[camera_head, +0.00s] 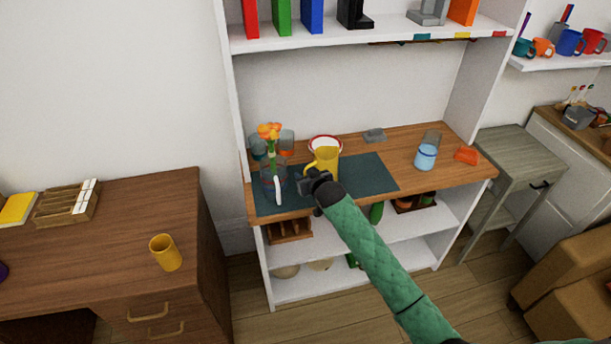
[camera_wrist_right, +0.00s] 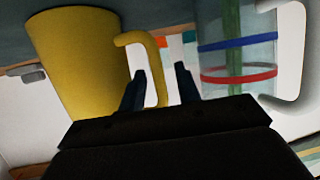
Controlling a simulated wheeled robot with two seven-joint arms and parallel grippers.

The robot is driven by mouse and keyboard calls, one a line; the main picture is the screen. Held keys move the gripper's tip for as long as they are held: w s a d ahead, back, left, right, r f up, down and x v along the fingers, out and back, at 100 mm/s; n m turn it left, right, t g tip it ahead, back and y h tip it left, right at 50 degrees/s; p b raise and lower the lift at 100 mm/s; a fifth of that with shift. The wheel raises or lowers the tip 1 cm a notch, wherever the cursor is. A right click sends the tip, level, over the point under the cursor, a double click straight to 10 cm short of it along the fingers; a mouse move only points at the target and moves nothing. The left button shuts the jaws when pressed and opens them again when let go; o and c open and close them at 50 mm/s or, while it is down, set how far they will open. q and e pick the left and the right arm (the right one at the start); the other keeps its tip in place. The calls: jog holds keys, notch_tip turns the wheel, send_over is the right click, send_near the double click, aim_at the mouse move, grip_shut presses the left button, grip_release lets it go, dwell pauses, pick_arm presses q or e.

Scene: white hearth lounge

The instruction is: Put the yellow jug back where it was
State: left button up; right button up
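The yellow jug (camera_head: 325,161) stands on the dark mat (camera_head: 372,176) on the shelf unit's wooden top. My right gripper (camera_head: 313,181) is just in front of it, at its lower left. My left gripper is not in view.
A clear pitcher (camera_head: 272,181) with orange flowers and a white handle stands close left of the gripper. A red-rimmed white plate (camera_head: 325,142) is behind the jug. A light blue cup (camera_head: 426,157) stands further right. A yellow cup (camera_head: 166,253) is on the desk.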

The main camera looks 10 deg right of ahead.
jog(key=shift+r, duration=0.1)
jog(key=shift+s+d, duration=0.1)
jog(key=shift+s, duration=0.25)
jog(key=b+v, duration=0.3)
jog(key=v, duration=0.8)
jog(key=s+f+g+h, duration=0.15)
jog(key=s+f, duration=0.35)
jog(key=f, duration=0.6)
jog(key=s+d+f+g, duration=0.1)
jog(key=s+f+g, duration=0.35)
jog(key=f, duration=0.75)
jog(key=s+f, duration=0.7)
jog(key=f, duration=0.4)
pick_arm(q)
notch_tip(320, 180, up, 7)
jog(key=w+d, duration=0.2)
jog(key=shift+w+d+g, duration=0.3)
pick_arm(e)
jog(key=s+f+g, duration=0.3)
jog(key=s+f, duration=0.8)
jog(key=s, duration=0.3)
jog(key=s+a+f+g, duration=0.1)
jog(key=s+f+g, duration=0.2)
jog(key=s+f, duration=0.7)
jog(key=s, duration=0.4)
jog(key=shift+a+f+h, duration=0.2)
jog(key=shift+f+h, duration=0.15)
jog(key=shift+f, duration=0.05)
